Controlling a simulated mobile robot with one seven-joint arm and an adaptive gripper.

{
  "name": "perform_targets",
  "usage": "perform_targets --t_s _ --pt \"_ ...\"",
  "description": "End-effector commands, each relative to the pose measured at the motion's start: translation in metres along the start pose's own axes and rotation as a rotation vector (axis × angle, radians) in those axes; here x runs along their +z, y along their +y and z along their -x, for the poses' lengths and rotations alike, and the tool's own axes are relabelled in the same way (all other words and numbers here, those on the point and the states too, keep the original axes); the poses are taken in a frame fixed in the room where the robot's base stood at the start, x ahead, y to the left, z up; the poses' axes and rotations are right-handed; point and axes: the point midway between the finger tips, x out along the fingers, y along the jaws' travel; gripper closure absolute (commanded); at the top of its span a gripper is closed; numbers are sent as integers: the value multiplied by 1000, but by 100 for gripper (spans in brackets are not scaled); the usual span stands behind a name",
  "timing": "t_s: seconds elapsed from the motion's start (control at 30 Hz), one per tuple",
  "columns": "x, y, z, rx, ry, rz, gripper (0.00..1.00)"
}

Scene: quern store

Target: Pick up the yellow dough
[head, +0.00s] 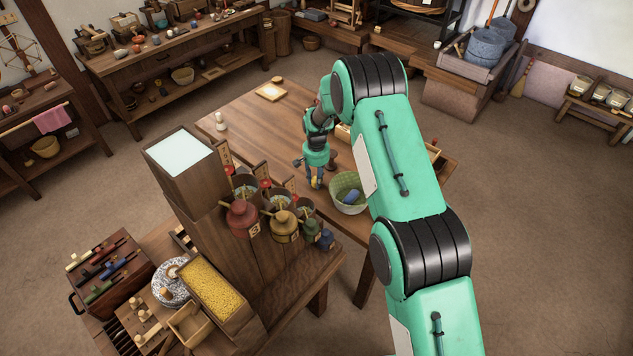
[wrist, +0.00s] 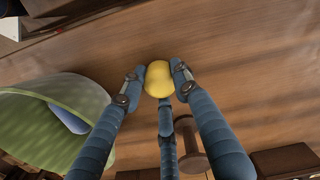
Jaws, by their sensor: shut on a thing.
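The yellow dough (wrist: 158,79) is a small rounded lump between my gripper's fingertips in the wrist view. My gripper (wrist: 158,84) is shut on it, with a blue finger on either side and a third finger below. In the head view my gripper (head: 316,184) points down over the wooden table, left of the green bowl. The dough is a small yellow patch (head: 317,181) there, partly covered by the fingers. I cannot tell whether the dough still touches the table.
A green bowl (head: 337,206) with a blue thing inside (head: 350,196) stands close by; it is at the left in the wrist view (wrist: 30,125). A brown spool-like thing (wrist: 190,145) is near the fingers. The table's left part (head: 250,125) is mostly clear. Jars (head: 242,218) stand in front.

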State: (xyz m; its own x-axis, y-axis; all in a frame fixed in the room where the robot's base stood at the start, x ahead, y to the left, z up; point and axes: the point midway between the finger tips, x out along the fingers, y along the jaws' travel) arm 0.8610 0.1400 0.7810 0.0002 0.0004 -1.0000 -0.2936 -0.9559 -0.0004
Motion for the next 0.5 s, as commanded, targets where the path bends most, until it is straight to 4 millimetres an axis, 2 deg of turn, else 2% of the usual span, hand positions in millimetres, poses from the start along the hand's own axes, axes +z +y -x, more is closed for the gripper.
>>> perform_targets --t_s 0.27,0.5 --pt "0 0 9 -1 1 0 96" --pt "-1 0 39 -1 2 0 96"
